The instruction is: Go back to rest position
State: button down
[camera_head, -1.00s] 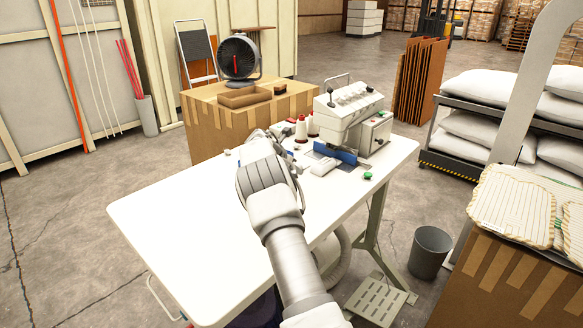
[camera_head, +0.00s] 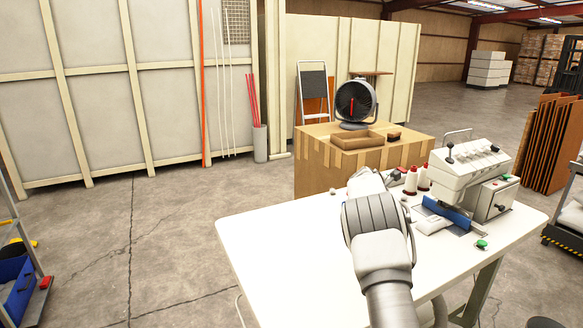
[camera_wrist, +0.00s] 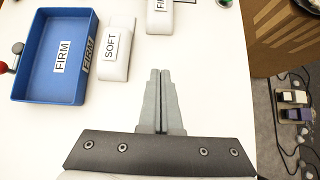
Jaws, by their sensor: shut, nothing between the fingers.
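My gripper (camera_wrist: 160,75) shows in the wrist view with its two grey fingers together and nothing between them. It is over the white table (camera_wrist: 210,95), which also shows in the head view (camera_head: 290,260). In the head view my arm reaches over the table and hides the gripper's fingers. In the wrist view a blue tray (camera_wrist: 30,84) labelled FIRM lies left of the fingers. A white block (camera_wrist: 116,66) labelled SOFT stands between the tray and the fingers. Part of a second labelled white block (camera_wrist: 158,22) shows at the top edge.
A cardboard box (camera_head: 310,165) behind the table carries a fan (camera_head: 353,104). A blue bin (camera_head: 18,285) shows at the far left. Open concrete floor (camera_head: 120,235) lies left of the table.

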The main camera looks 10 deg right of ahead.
jog(key=s+a+r+m+t+y, duration=0.1)
jog(key=s+a+r+m+y, duration=0.2)
jog(key=s+a+r+m, duration=0.45)
jog(key=s+a+r+m+t+y, duration=0.15)
jog(key=s+a+r+m, duration=0.35)
jog(key=s+a+r, duration=0.5)
jog(key=s+a+m+y, duration=0.1)
jog(key=s+a+m, duration=0.2)
jog(key=s, duration=0.6)
jog(key=s+a+f+m+y, duration=0.1)
jog(key=s+a+m, duration=0.2)
jog(key=s, duration=0.7)
jog(key=s+a+f+m+y, duration=0.1)
jog(key=s+a+m+y, duration=0.1)
jog(key=s+a, duration=0.4)
jog(key=s+m, duration=0.1)
jog(key=s, duration=0.2)
jog(key=shift+s, duration=0.4)
